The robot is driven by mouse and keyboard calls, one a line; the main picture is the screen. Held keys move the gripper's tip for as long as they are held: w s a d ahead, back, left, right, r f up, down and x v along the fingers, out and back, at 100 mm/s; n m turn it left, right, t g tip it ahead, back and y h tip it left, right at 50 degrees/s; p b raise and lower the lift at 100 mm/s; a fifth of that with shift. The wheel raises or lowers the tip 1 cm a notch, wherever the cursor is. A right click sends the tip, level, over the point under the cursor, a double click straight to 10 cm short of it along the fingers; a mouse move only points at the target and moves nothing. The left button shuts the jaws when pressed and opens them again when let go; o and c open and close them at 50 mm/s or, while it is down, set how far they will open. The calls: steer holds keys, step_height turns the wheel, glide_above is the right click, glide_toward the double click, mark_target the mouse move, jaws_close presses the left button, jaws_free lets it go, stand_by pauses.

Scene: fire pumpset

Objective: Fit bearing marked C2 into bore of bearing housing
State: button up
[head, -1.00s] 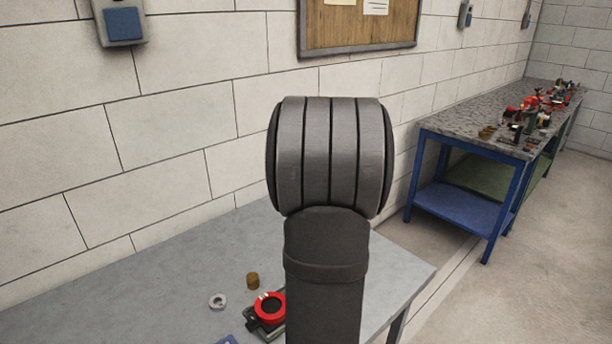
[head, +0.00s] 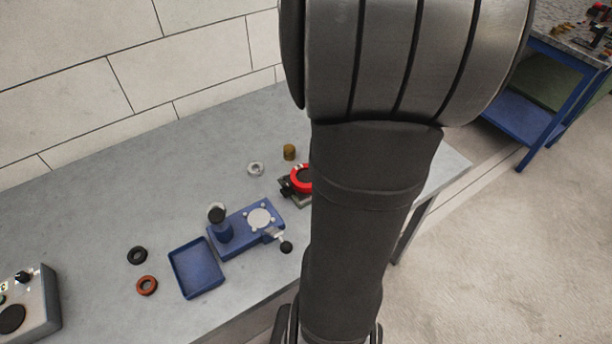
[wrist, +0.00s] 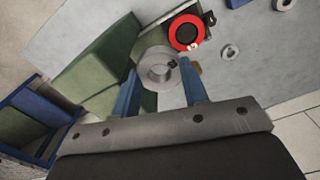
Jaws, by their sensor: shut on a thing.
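My gripper (wrist: 161,72) has two blue fingers shut on a grey ring-shaped bearing (wrist: 152,76), seen in the wrist view. The bearing has a dark mark on its right side, too small to read. A red round housing (wrist: 175,35) with a dark bore lies beyond the bearing, up and right of it in the wrist view, apart from it. In the head view the red housing (head: 298,180) sits on a dark base on the bench, its right side hidden by my arm. My gripper and the held bearing are hidden there.
A small grey ring (head: 249,171) and a brass cylinder (head: 289,152) lie near the housing. A blue fixture with a lever (head: 238,238), a blue tray (head: 196,268), a black ring (head: 130,256), an orange ring (head: 140,287) and a control box (head: 45,305) stand further left.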

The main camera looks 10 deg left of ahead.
steer(key=a+f+m, duration=0.1)
steer(key=a+f, duration=0.1)
steer(key=f, duration=0.2)
steer(key=a+f+m, duration=0.1)
steer(key=a+f, duration=0.1)
steer(key=f, duration=0.3)
steer(key=a+f, duration=0.3)
steer(key=f, duration=0.1)
steer(key=shift+w+f+m, duration=0.2)
steer(key=shift+f+m, duration=0.1)
steer(key=shift+m, duration=0.1)
steer(key=shift+f, duration=2.3)
steer(key=shift+f, duration=0.2)
steer(key=shift+f, duration=0.4)
steer(key=o, duration=1.1)
step_height(320, 180, up, 13)
steer(key=shift+r, duration=0.15)
